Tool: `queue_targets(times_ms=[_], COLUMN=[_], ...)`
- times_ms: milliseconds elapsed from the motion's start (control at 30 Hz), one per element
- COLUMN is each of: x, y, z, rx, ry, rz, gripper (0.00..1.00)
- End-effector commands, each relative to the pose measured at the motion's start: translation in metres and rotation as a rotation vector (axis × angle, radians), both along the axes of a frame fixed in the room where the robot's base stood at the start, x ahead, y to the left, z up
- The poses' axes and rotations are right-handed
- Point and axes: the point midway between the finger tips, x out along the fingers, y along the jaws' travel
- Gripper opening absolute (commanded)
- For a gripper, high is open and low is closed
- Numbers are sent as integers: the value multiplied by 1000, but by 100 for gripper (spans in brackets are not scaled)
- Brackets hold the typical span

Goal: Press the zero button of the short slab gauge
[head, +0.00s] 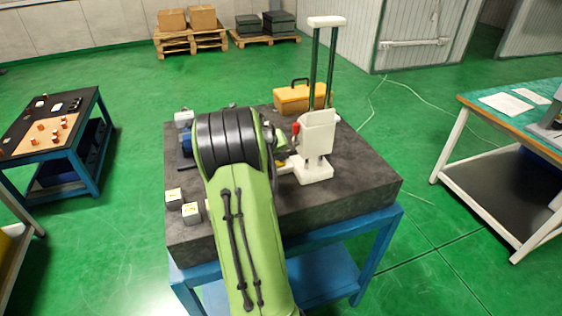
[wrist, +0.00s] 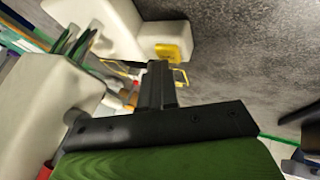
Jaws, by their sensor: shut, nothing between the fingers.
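A white gauge (head: 318,135) with two tall dark green columns stands on the dark stone slab (head: 350,185), with a red part (head: 296,128) on its left side. I cannot tell if it is the short gauge; no other gauge shows clearly and my arm covers part of the slab. In the wrist view the white gauge body (wrist: 45,105) is at left and its white base (wrist: 95,20) at top, with a yellow pad (wrist: 167,52) on a white block. My gripper (wrist: 158,72) is shut and empty, its tips near the pad in the picture. Contact cannot be told.
A yellow toolbox (head: 300,98) stands at the slab's back. Two small light blocks (head: 191,212) lie at its front left, and a blue item (head: 186,142) is partly hidden by my arm. The slab's right front is clear. Other tables stand left and right.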

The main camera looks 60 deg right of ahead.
Motion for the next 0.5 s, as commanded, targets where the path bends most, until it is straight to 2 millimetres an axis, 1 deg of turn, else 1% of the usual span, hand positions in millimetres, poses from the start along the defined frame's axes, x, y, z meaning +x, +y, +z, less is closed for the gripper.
queue_targets(times_ms=[100,300,500], x=[0,0,0], y=[1,0,0], z=[0,9,9], rx=[3,2,2], ry=[1,1,1], rz=[0,0,0], gripper=[0,0,0])
